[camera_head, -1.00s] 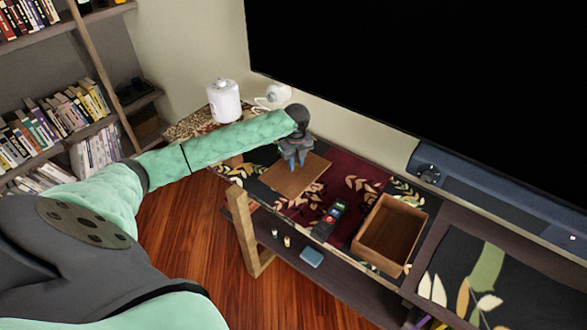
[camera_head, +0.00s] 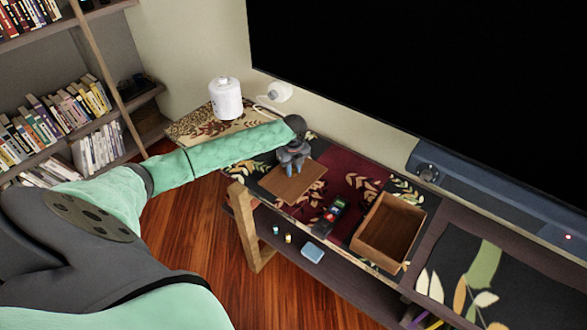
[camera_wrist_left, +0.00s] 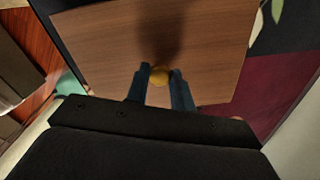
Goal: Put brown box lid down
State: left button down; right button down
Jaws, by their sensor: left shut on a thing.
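The brown box lid (camera_head: 298,185) is a flat wooden panel at the left part of the table, low over or on the patterned cloth; I cannot tell if it touches. My left gripper (camera_head: 289,168) is above it with fingers pointing down. In the left wrist view, the gripper (camera_wrist_left: 160,80) is shut on the lid's round yellow knob (camera_wrist_left: 160,77), and the lid (camera_wrist_left: 110,50) fills the upper middle. The open brown box (camera_head: 389,232) stands to the right, empty inside. My right gripper is not in view.
A dark remote-like object (camera_head: 331,213) lies between lid and box. A white canister (camera_head: 226,98) and a white rounded object (camera_head: 279,91) stand at the back left. A large black screen (camera_head: 430,70) hangs behind. A blue item (camera_head: 312,252) is on the lower shelf.

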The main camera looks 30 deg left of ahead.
aim_at(294, 171)
pick_arm(q)
jog(key=shift+f, duration=0.1)
jog(key=c, duration=1.2)
grip_release()
jog(key=shift+r, duration=0.5)
jog(key=shift+r+b, duration=1.4)
jog(key=shift+r, duration=4.2)
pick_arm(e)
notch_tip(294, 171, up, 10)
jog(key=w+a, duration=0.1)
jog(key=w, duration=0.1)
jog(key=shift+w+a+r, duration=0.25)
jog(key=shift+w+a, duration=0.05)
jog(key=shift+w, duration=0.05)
